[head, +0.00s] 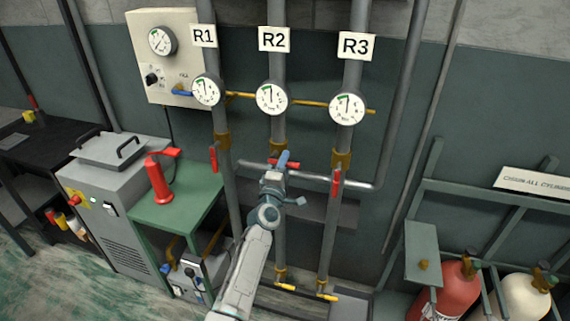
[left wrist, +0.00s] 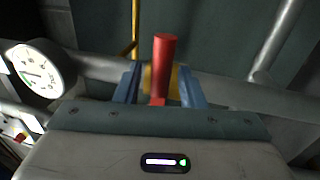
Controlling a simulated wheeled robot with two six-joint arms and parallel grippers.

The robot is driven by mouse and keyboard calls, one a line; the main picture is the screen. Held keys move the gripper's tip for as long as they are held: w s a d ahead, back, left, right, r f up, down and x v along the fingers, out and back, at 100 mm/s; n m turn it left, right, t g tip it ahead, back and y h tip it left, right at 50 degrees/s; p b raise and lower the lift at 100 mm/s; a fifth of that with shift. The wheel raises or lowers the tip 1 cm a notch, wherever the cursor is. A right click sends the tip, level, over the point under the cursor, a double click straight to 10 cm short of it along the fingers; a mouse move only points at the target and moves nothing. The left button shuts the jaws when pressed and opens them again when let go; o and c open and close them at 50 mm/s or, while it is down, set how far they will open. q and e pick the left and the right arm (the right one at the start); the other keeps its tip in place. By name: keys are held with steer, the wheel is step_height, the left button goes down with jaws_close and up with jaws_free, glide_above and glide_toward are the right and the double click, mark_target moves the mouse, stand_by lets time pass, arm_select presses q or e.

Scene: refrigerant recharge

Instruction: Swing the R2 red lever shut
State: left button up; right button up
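The R2 pipe stands in the middle of the head view under the R2 sign (head: 274,39). Its red lever (head: 292,164) sticks out roughly sideways at valve height, partly covered by my left gripper (head: 282,160). In the left wrist view the red lever (left wrist: 164,65) stands between the two blue fingers of my left gripper (left wrist: 160,88). A gap shows between the lever and each finger, so the gripper looks open around it. A brass valve body (left wrist: 150,80) shows behind the lever. My right gripper is not in view.
The R1 red lever (head: 213,158) and R3 red lever (head: 336,182) hang down on the pipes either side. A grey horizontal pipe (head: 358,185) crosses close by. Gauges, including the R2 gauge (head: 272,98), sit above. A green table (head: 185,210) stands at left.

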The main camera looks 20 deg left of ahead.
arm_select(q)
steer(key=s+f, duration=0.2)
steer(key=s, duration=0.8)
steer(key=shift+s+a, duration=0.15)
steer(key=s+a+f+m+g, duration=0.1)
steer(key=s+f+m+g, duration=0.15)
steer(key=f, duration=0.85)
steer(key=s+f+m+g, duration=0.2)
steer(key=s+f, duration=0.2)
steer(key=f, duration=0.6)
steer(key=s+a+f+m+g, duration=0.1)
steer(key=s+f+m+g, duration=0.2)
steer(key=f, duration=0.8)
steer(key=s+a+f+m+g, duration=0.3)
steer(key=s+f+m+g, duration=0.2)
steer(key=s+f, duration=1.25)
steer(key=s+a+f+m+g, duration=0.2)
steer(key=s+f, duration=0.2)
steer(key=s, duration=0.6)
steer(key=s+a+f+m+g+y, duration=0.1)
steer(key=s+f, duration=0.4)
steer(key=s, duration=0.6)
steer(key=s+a+f+m+g, duration=0.2)
steer(key=s+a+f+g, duration=0.1)
steer(key=s, duration=0.7)
steer(key=shift+s+a+f+m+y, duration=0.3)
steer(key=shift+s+a+f+m, duration=0.05)
steer(key=shift+f, duration=0.3)
